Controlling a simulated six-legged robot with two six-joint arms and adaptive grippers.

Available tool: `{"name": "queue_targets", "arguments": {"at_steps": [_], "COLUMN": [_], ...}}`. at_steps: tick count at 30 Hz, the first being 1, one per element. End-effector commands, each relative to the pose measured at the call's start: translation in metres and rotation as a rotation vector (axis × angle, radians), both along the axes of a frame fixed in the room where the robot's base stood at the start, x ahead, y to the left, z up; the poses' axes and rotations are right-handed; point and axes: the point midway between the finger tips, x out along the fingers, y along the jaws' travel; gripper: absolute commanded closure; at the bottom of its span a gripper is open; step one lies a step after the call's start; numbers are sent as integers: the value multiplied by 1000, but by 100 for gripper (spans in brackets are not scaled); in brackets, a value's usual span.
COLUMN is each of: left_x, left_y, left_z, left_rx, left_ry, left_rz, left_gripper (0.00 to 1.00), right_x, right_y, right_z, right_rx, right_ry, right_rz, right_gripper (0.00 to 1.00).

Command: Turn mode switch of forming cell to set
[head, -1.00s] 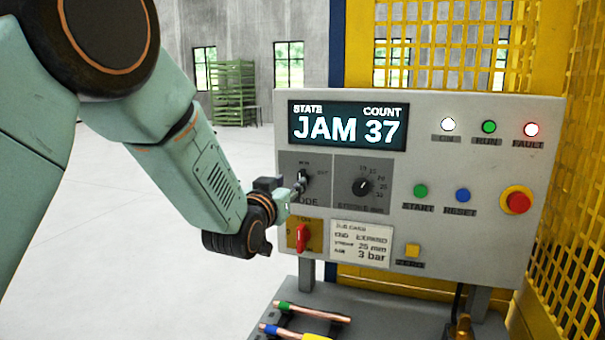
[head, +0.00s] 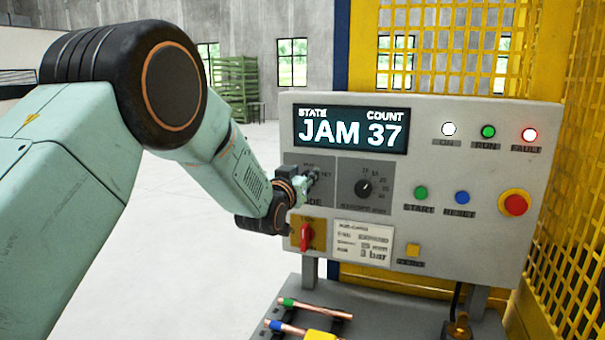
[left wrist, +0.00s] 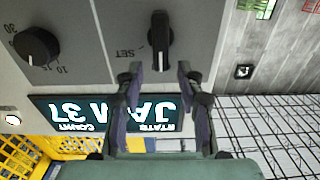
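The mode switch (left wrist: 160,40) is a black bar-shaped knob on a dark grey plate, seen in the left wrist view. Its bar stands nearly upright in that picture, with the SET label (left wrist: 129,53) to its left. My left gripper (left wrist: 161,70) is open, one finger on each side of the knob's lower end. I cannot tell whether either finger touches it. In the head view, my left gripper (head: 309,179) is at the forming cell's panel (head: 430,240) and hides most of the switch. The display (head: 351,129) reads JAM 37. My right gripper is not in view.
A second black dial (head: 364,188) is right of the mode switch, and a red switch (head: 305,237) sits below it. A red emergency button (head: 515,204) is at the panel's right. Copper tubes (head: 318,309) lie on the shelf below. Yellow mesh guarding (head: 440,50) stands behind.

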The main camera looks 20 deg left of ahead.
Motion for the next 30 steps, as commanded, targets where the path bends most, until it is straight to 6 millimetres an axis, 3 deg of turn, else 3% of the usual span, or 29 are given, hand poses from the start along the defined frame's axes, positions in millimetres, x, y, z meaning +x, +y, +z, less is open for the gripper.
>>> {"name": "queue_targets", "arguments": {"at_steps": [5,18,30], "left_x": [1,0,0], "left_y": [0,1,0], "left_z": [-1,0,1], "left_rx": [0,-1,12], "left_ry": [1,-1,-4], "left_rz": [0,1,0], "left_gripper": [62,99,100], "right_x": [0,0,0], "right_y": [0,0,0], "right_z": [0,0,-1], "right_rx": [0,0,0], "right_ry": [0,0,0], "right_rz": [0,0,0], "right_gripper": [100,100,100]}}
